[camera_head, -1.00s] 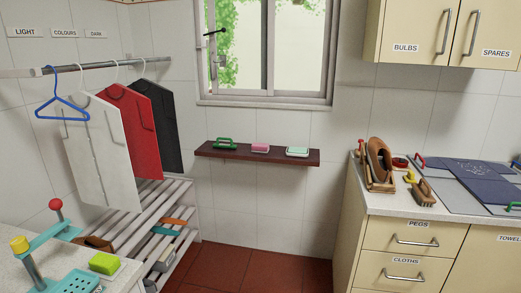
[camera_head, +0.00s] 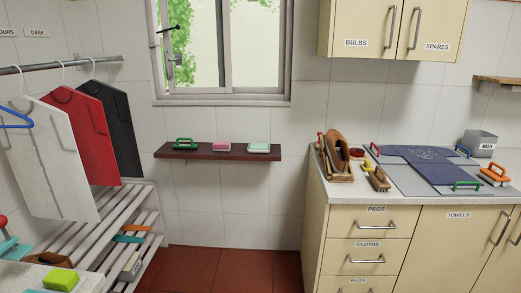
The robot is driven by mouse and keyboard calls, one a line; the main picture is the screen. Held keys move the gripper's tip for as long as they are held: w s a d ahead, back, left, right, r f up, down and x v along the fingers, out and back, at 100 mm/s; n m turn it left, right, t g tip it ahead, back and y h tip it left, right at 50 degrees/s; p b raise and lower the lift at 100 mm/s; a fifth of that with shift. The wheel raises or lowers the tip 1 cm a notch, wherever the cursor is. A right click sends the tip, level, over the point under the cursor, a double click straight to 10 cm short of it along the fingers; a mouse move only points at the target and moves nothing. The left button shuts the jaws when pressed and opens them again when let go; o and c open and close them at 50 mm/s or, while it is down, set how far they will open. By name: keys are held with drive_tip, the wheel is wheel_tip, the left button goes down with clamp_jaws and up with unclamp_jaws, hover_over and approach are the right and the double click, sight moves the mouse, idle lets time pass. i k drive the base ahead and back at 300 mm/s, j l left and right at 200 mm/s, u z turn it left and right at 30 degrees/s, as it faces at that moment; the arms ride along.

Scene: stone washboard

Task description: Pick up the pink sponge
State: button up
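The pink sponge (camera_head: 222,146) lies on a dark red-brown wall shelf (camera_head: 190,155) below the window. It sits in the middle of the shelf, between a green-handled brush (camera_head: 184,143) on its left and a pale mint-green block (camera_head: 259,147) on its right, apart from both. Nothing covers it. My gripper is not in view.
A cream counter unit (camera_head: 368,235) with drawers stands at the right, bearing an iron, brushes and folded dark cloth. A clothes rail and slatted rack (camera_head: 112,230) stand at the left. Red-tiled floor (camera_head: 225,270) between them is clear.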

sight(217, 145)
drive_tip(key=i+j, duration=0.4)
drive_tip(key=i+j+z, duration=0.15)
drive_tip(key=i+j, duration=0.65)
drive_tip(key=i+j+z, duration=0.15)
drive_tip(key=i+j, duration=0.7)
drive_tip(key=i+j+z, duration=0.15)
drive_tip(key=i+j, duration=0.6)
drive_tip(key=j, duration=0.25)
drive_tip(key=i+j+z, duration=0.15)
drive_tip(key=i+j, duration=0.2)
drive_tip(key=j, duration=0.2)
